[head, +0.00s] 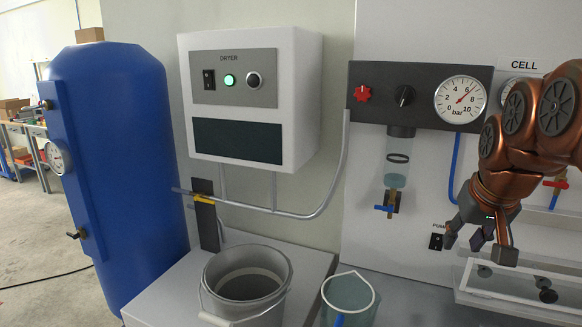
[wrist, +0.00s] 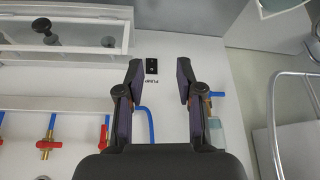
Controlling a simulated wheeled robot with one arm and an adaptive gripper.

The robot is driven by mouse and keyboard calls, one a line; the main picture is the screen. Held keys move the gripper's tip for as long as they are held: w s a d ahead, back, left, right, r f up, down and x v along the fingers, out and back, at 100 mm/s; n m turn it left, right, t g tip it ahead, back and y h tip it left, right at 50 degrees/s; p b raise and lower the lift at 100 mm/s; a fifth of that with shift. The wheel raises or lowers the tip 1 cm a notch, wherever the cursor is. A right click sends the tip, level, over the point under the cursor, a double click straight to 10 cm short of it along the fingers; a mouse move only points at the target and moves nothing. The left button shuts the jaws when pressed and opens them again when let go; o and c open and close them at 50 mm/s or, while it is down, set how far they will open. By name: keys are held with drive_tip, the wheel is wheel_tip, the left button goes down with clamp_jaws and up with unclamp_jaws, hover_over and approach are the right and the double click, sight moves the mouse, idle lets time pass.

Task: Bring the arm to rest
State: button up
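My copper-coloured arm (head: 530,130) comes in from the right in the head view. My gripper (head: 480,240) hangs in front of the white panel, above and left of a clear tray. In the wrist view my gripper (wrist: 160,88) shows two dark fingers spread apart with nothing between them. The small black pump switch (wrist: 152,66) shows beyond the gap between the fingertips. It also appears on the panel in the head view (head: 436,242), left of my gripper.
A clear tray (head: 520,305) with dark knobs stands below my gripper. A grey bucket (head: 245,285) and a clear beaker (head: 348,300) stand to its left. A dryer box (head: 240,100), a pressure gauge (head: 460,99) and a blue tank (head: 110,170) also show. Red-handled valves (wrist: 49,145) line a pipe.

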drive_tip(key=s+a+f+n+g+p, duration=0.1)
drive_tip(key=s+a+f, duration=0.3)
drive_tip(key=s, duration=0.4)
drive_tip(key=s+a+f+g+p, duration=0.2)
drive_tip(key=s+a+f+g, duration=0.1)
drive_tip(key=s+f, duration=0.3)
drive_tip(key=s+a+f+n+g+y+p, duration=0.1)
drive_tip(key=s+a+f, duration=0.3)
drive_tip(key=s, duration=0.6)
drive_tip(key=shift+s+a+f+n+g+p, duration=0.3)
drive_tip(key=shift+s+a+f+g+p, duration=0.05)
drive_tip(key=shift+f+g+p, duration=0.45)
